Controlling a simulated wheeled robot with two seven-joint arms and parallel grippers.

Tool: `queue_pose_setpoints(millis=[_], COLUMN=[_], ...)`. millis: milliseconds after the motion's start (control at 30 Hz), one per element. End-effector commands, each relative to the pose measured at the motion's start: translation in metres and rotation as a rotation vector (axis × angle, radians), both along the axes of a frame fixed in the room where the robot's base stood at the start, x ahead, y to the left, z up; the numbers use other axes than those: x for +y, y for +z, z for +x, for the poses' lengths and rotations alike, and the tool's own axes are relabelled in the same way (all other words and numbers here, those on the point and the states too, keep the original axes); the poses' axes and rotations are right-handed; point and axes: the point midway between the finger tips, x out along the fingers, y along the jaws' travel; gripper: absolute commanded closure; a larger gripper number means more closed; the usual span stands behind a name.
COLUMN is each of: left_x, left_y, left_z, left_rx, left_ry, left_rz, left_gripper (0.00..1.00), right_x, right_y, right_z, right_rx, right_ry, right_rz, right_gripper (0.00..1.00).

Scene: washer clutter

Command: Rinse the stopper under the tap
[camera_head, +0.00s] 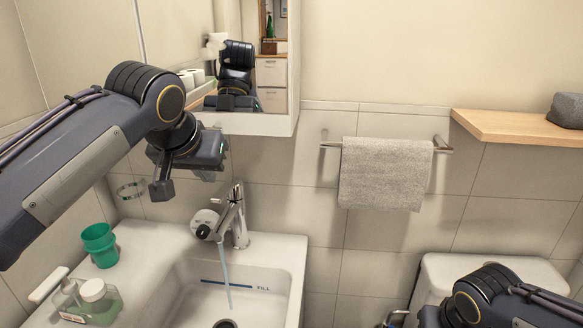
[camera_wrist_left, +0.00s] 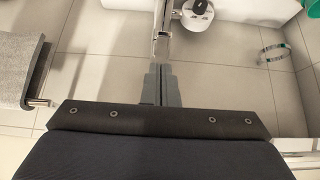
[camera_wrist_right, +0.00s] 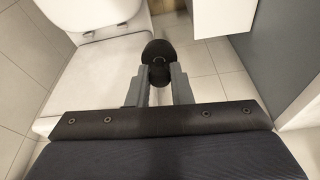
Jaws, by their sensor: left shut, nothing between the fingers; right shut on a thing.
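A dark round stopper (camera_wrist_right: 157,62) is held between the fingers of my right gripper (camera_wrist_right: 157,85) in the right wrist view, over the tiled floor beside the toilet.
A green cup (camera_head: 100,245) and a clear bottle with a white cap (camera_head: 93,290) stand on the sink's left side. A white round item with a black part (camera_head: 204,228) is by the tap. A towel (camera_head: 385,174) hangs at the back; a wooden shelf (camera_head: 510,126) is right.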

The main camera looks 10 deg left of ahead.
Motion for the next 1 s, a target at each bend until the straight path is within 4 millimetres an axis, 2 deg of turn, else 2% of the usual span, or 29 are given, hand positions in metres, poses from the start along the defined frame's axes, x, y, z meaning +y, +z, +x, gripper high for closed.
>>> queue_pose_setpoints(millis=[33,100,333,800,867,1000], left_x=[0.001,0.001,0.002,0.003,0.003,0.002], left_y=[-0.011,-0.022,-0.045,-0.051,-0.054,-0.066], left_z=[0.006,0.014,0.032,0.036,0.035,0.03], left_rx=[0.004,0.004,0.002,-0.001,-0.008,-0.062], left_ry=[0.001,0.002,0.001,0.0,0.0,-0.002], left_rz=[0.001,0.001,0.001,0.0,0.0,0.005], left_gripper=[1.0,1.0,1.0,1.0,1.0,1.0], right_x=[0.0,0.0,0.0,0.0,0.0,0.0], right_y=[-0.003,-0.005,-0.009,-0.01,-0.015,-0.039], right_z=[0.0,0.0,0.0,0.0,0.0,0.0], right_rx=[0.0,0.0,-0.001,0.0,0.0,0.0], right_ry=[0.0,0.0,0.0,0.0,0.0,0.0], right_rz=[0.0,0.0,0.0,0.0,0.0,0.0], right_gripper=[1.0,1.0,1.0,1.0,1.0,1.0])
